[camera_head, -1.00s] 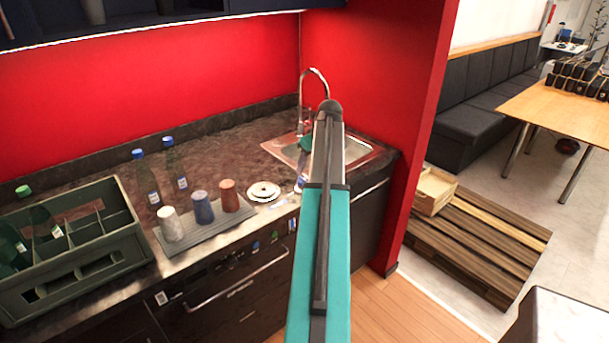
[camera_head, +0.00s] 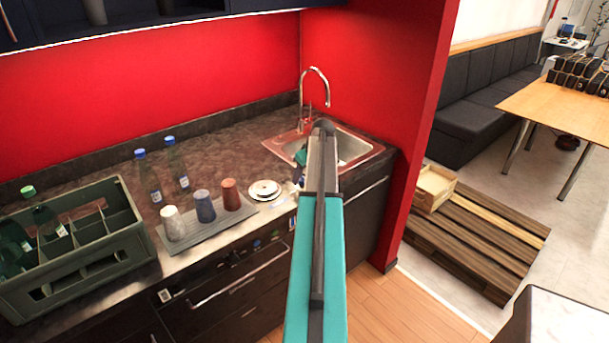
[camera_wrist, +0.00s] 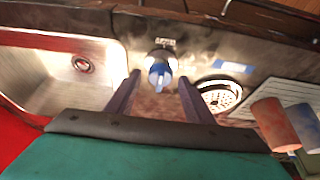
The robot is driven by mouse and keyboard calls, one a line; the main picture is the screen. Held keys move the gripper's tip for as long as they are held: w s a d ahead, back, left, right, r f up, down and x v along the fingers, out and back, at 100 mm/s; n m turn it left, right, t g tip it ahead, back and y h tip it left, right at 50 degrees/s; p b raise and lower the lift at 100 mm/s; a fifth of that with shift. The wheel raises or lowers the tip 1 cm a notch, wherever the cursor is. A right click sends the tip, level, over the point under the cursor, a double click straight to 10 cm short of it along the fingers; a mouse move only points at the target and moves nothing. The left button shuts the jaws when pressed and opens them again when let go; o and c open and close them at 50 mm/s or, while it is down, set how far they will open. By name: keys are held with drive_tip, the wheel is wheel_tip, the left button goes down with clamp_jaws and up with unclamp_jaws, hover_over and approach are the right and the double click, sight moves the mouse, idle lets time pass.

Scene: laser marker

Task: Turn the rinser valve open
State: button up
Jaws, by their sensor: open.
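The rinser valve (camera_wrist: 160,74) has a blue handle and sits on the counter below a small label, in the middle of the wrist view. My gripper (camera_wrist: 159,78) is open, with one dark finger on each side of the valve in that view. I see no clear contact, and cannot tell how far the fingertips are above the valve. The round perforated rinser (camera_wrist: 219,97) lies just right of the valve. In the head view the rinser (camera_head: 264,190) shows left of my arm, which hides most of my gripper and the valve.
The steel sink (camera_wrist: 62,75) is left of the valve in the wrist view. Several cups, including a red one (camera_head: 230,194), stand on a grey mat (camera_head: 204,229). Two bottles (camera_head: 149,178) and a green crate (camera_head: 80,262) are farther left. The tap (camera_head: 301,100) rises behind the sink.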

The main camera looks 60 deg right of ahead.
drive_tip(key=c, duration=1)
drive_tip(key=shift+m+b, duration=0.4)
drive_tip(key=shift+m, duration=0.2)
drive_tip(key=shift+a+m+g+h+b, duration=0.15)
drive_tip(key=shift+m+g+h+b, duration=0.25)
drive_tip(key=shift+m+h+b, duration=0.55)
drive_tip(key=m, duration=0.2)
drive_tip(key=m+g, duration=0.1)
drive_tip(key=m+b, duration=0.1)
drive_tip(key=m, duration=0.1)
drive_tip(key=shift+w+m+g+h, duration=0.25)
drive_tip(key=shift+m+g+h, duration=0.05)
drive_tip(key=shift+m+h, duration=0.05)
drive_tip(key=m+g+b, duration=0.1)
drive_tip(key=m, duration=0.1)
drive_tip(key=m+g+b, duration=0.1)
drive_tip(key=m, duration=0.2)
drive_tip(key=shift+w+h, duration=0.15)
drive_tip(key=shift+h, duration=0.15)
drive_tip(key=shift+m+g+b, duration=0.65)
drive_tip(key=shift+m+g, duration=0.05)
drive_tip(key=shift+m, duration=1.4)
